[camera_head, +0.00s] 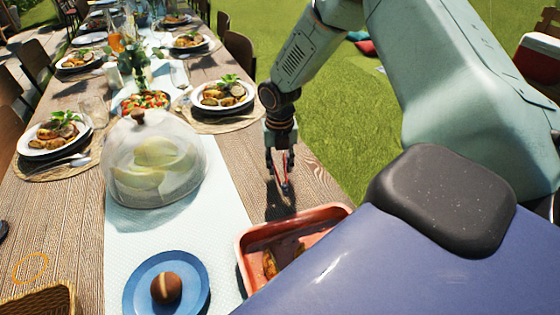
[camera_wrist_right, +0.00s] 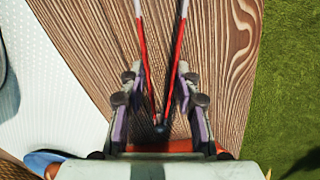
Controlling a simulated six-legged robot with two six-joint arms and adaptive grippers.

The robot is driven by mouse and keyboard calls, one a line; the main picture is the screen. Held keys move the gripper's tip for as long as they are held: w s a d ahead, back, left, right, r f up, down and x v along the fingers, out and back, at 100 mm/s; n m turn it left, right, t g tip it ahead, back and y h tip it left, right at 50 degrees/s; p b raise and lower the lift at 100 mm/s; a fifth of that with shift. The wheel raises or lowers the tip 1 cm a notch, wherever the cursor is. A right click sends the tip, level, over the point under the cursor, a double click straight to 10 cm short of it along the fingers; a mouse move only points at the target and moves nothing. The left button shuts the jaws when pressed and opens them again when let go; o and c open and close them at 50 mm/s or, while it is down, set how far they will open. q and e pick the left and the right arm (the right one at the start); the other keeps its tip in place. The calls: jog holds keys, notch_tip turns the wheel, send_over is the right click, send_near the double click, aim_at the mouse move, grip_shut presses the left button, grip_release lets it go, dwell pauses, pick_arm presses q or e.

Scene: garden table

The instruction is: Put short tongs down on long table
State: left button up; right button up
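The short tongs (camera_head: 284,178) have red arms and show small between the fingers of my right gripper (camera_head: 279,172) in the head view. In the right wrist view the two red arms of the tongs (camera_wrist_right: 178,62) spread upward from a dark joint, and the fingers of my right gripper (camera_wrist_right: 160,95) close on them from both sides. The tongs are above the bare wood of the long table (camera_head: 312,182), near its right edge; I cannot tell whether they touch it. My left gripper is not in view.
A red tray (camera_head: 330,213) with food lies just in front of my right gripper. A glass dome (camera_head: 190,180) over food stands to the left on a pale runner (camera_head: 225,240). A blue plate (camera_head: 140,300) is at the front. Set plates (camera_head: 245,101) stand farther back. Grass lies right of the table.

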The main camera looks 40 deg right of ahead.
jog(key=shift+w+d+f+b, duration=0.15)
jog(key=shift+f+b, duration=0.15)
jog(key=shift+f, duration=0.55)
jog(key=shift+o, duration=1.2)
jog(key=shift+r, duration=0.15)
jog(key=o, duration=0.4)
notch_tip(320, 180, up, 12)
jog(key=shift+s+a, duration=0.35)
